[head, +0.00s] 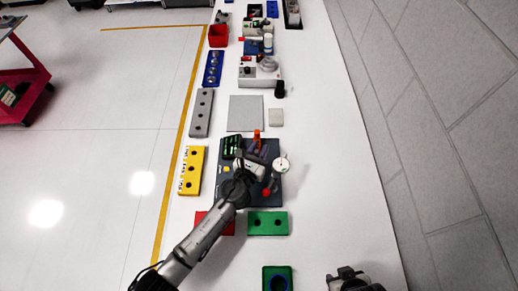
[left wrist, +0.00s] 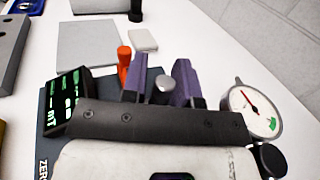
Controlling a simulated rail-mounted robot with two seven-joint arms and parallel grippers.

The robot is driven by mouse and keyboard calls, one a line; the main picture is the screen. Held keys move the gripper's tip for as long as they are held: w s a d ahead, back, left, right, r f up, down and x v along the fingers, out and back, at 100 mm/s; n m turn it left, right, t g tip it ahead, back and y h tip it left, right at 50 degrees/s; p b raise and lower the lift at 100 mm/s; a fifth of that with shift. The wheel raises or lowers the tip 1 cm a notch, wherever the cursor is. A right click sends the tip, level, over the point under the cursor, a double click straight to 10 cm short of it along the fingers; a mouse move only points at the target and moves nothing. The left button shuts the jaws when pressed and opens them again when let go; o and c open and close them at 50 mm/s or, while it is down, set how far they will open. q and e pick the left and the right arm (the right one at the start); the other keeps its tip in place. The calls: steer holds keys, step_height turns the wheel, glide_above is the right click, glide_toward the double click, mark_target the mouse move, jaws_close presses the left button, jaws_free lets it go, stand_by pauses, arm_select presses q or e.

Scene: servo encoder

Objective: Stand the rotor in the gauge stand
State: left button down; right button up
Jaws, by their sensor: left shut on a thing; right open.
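The gauge stand (head: 274,146) is a dark plate with a green-lit display (head: 232,146) and a white dial gauge (head: 281,163). The display (left wrist: 68,100) and dial (left wrist: 250,108) also show in the left wrist view. My left gripper (head: 262,152) is over the stand, between display and dial. Its purple fingers (left wrist: 163,82) are shut on what looks like the rotor; a round silver end (left wrist: 165,84) shows between them. The rest is hidden behind the gripper body, so I cannot tell whether it touches the stand. My right gripper (head: 348,274) is open at the bottom edge, away from the stand.
An orange post (left wrist: 125,62) stands just beyond the fingers. A red knob (head: 267,192) is on the stand's near side. A yellow block (head: 191,171), green block (head: 267,223), grey plate (head: 245,113) and pale pad (head: 276,117) lie around it. Table to the right is clear.

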arm_select(q)
steer(key=shift+c, duration=2.4)
jaws_free()
arm_select(e)
steer(key=shift+a, duration=0.1)
arm_select(q)
steer(key=shift+r, duration=0.15)
arm_select(e)
steer(key=shift+r, duration=0.15)
arm_select(q)
step_height(320, 180, up, 6)
steer(key=p, duration=0.6)
steer(key=shift+r, duration=0.1)
arm_select(e)
step_height(320, 180, up, 6)
steer(key=shift+r, duration=0.1)
